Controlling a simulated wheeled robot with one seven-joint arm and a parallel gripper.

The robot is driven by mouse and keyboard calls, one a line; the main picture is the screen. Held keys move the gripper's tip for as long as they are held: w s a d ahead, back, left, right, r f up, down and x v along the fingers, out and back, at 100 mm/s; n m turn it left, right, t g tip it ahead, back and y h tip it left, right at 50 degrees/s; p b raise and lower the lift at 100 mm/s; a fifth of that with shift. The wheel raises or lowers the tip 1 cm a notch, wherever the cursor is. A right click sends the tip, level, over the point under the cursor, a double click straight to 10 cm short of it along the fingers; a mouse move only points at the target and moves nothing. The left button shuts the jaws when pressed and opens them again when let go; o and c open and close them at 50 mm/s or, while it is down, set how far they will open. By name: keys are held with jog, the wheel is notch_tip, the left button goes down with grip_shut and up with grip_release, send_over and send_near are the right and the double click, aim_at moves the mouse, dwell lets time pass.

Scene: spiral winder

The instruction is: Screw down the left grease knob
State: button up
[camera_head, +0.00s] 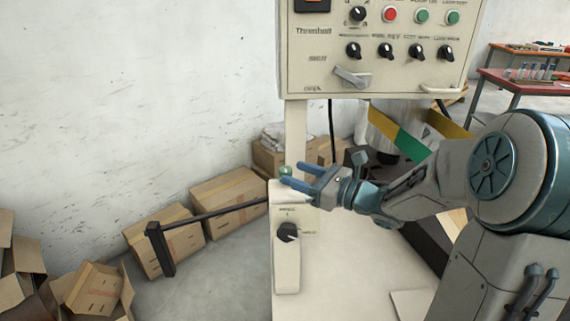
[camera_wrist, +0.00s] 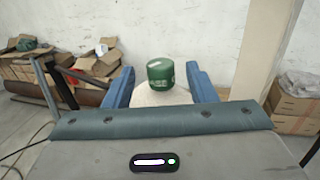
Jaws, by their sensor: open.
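A green cylindrical knob (camera_wrist: 160,72) with pale lettering stands upright on a pale top in the wrist view, between and beyond my two blue fingers. My gripper (camera_head: 289,175) is open, reaching in from the right at the height of the post's top. In the wrist view my gripper (camera_wrist: 162,82) has one finger on each side of the knob, with a gap on both sides. I see no contact.
The cream post (camera_head: 285,262) carries a black rotary switch (camera_head: 287,232) on its front. A black bar (camera_head: 215,212) runs left from it. A control panel (camera_head: 375,50) with knobs and buttons hangs above. Cardboard boxes (camera_head: 228,200) stand along the wall.

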aim_at(285, 169)
jog(key=shift+p+x, duration=0.4)
jog(key=shift+x, duration=1.75)
jog(key=c, duration=1)
jog(key=shift+o, duration=0.2)
